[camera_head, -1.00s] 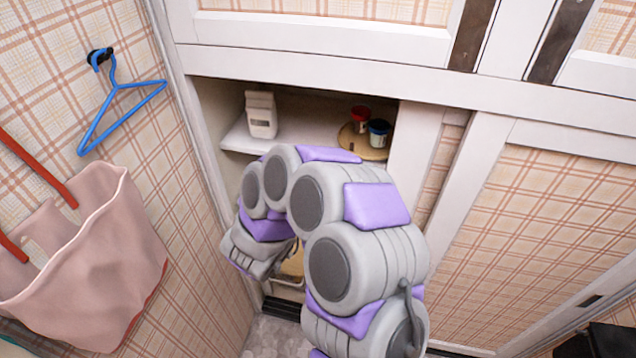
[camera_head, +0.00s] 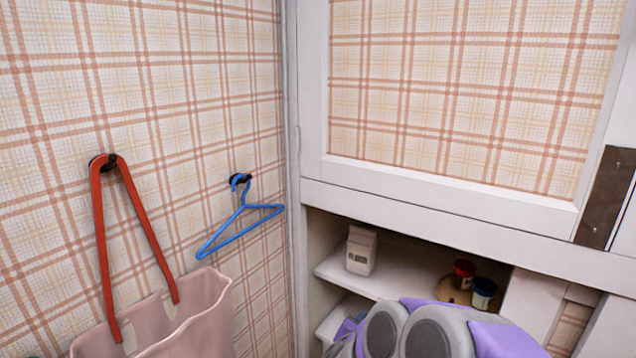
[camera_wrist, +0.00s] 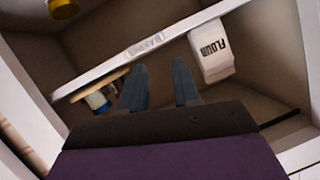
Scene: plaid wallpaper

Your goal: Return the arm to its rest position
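My arm shows at the bottom right of the head view, in grey and purple, in front of the cupboard opening. My gripper (camera_wrist: 160,90) shows in the wrist view with its two dark blue-grey fingers spread apart and nothing between them. It is inside or close to the cupboard, with the shelf (camera_wrist: 150,48) beyond the fingertips.
A white flour carton (camera_head: 361,250) stands on the cupboard shelf (camera_head: 340,272). A red-lidded jar (camera_head: 464,272) and a blue-lidded jar (camera_head: 483,293) stand on a round board (camera_head: 450,290). A blue hanger (camera_head: 240,222) and pink bag (camera_head: 190,325) hang on the left wall.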

